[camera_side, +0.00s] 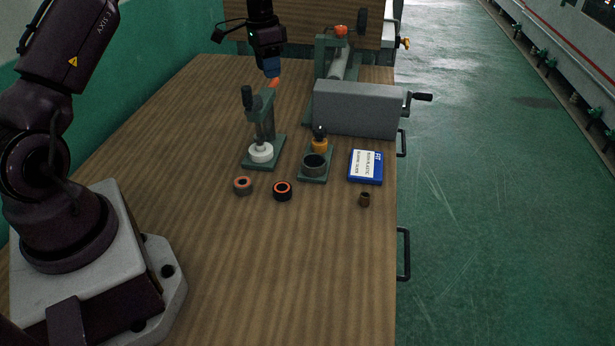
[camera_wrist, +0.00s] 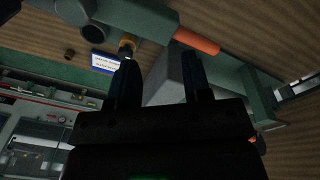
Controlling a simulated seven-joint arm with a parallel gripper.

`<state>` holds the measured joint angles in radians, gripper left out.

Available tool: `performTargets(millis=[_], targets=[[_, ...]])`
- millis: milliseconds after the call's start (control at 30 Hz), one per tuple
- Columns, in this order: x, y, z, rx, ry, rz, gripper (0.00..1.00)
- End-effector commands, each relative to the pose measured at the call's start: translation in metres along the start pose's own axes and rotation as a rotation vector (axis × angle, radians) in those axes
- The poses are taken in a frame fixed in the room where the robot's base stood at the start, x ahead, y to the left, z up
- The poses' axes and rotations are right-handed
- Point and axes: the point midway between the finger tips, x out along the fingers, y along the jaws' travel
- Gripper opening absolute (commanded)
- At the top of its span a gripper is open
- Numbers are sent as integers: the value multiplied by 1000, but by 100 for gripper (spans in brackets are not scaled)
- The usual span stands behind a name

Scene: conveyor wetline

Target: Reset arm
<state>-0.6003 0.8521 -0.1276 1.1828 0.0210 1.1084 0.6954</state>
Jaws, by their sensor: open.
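My gripper (camera_side: 271,72) hangs above the far part of the bench, just over a green press. In the wrist view my gripper's two dark fingers (camera_wrist: 158,72) stand apart with nothing held between them. The orange handle (camera_side: 273,84) of the press is right below the fingertips in the side view; whether they touch it I cannot tell. The handle also shows in the wrist view (camera_wrist: 197,40), beyond the fingers. The press (camera_side: 267,120) stands upright with a white disc (camera_side: 261,154) on its base.
A grey block (camera_side: 352,108) with a crank lies right of the press. Nearby are a dark cup (camera_side: 315,165) on a green base, a blue-and-white box (camera_side: 366,167), two rings (camera_side: 283,191) and a small brown bushing (camera_side: 364,199). The bench front (camera_side: 290,270) is clear.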

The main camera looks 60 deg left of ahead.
Motion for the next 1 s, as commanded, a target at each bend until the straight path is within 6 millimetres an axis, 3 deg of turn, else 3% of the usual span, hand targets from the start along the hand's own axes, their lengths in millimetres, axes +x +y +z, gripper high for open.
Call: performTargets(millis=[267,500,800,1000], targets=[[-70,99,33,-198,19,-65,45],[-115,186,88,-305,98,-112,45],[-134,267,170,-310,255,-121,45],[-141,295,201,-225,367,-112,45]])
